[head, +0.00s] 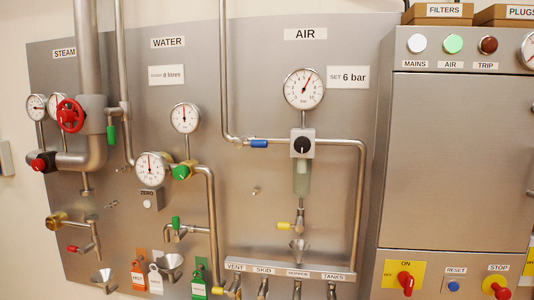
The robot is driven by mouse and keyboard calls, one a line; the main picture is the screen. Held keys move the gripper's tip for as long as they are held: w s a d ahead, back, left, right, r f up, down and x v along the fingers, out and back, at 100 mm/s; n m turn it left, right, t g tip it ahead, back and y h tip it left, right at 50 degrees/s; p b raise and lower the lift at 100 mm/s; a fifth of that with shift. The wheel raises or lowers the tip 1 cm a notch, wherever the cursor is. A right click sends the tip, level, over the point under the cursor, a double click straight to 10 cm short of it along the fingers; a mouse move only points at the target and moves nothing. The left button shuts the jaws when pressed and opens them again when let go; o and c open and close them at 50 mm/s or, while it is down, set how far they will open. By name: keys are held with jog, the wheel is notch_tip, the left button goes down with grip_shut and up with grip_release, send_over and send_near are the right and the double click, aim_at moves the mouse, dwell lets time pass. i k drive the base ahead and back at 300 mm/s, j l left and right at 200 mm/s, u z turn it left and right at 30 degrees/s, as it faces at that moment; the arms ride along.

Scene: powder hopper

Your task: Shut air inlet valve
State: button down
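The AIR section of the steel panel (280,85) carries a horizontal pipe with a blue-handled lever valve (258,143), which I take to be the air inlet valve. Its blue handle lies along the pipe, pointing right. To its right are the black-knobbed regulator (302,144) and, above that, a round pressure gauge (304,89) beside a "SET 6 bar" label (348,77). My gripper is not in view.
A yellow-handled valve (284,225) hangs below the regulator. WATER and STEAM fittings, with a red handwheel (71,115), fill the left. A steel cabinet (460,165) with lamps and switches stands at right. The space before the blue handle looks clear.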

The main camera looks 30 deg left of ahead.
aim_at(242, 141)
jog(key=u, duration=1.6)
jog(key=i+j+u, duration=0.1)
jog(key=j, duration=0.15)
jog(key=i+j+u, duration=0.1)
jog(key=j, duration=0.2)
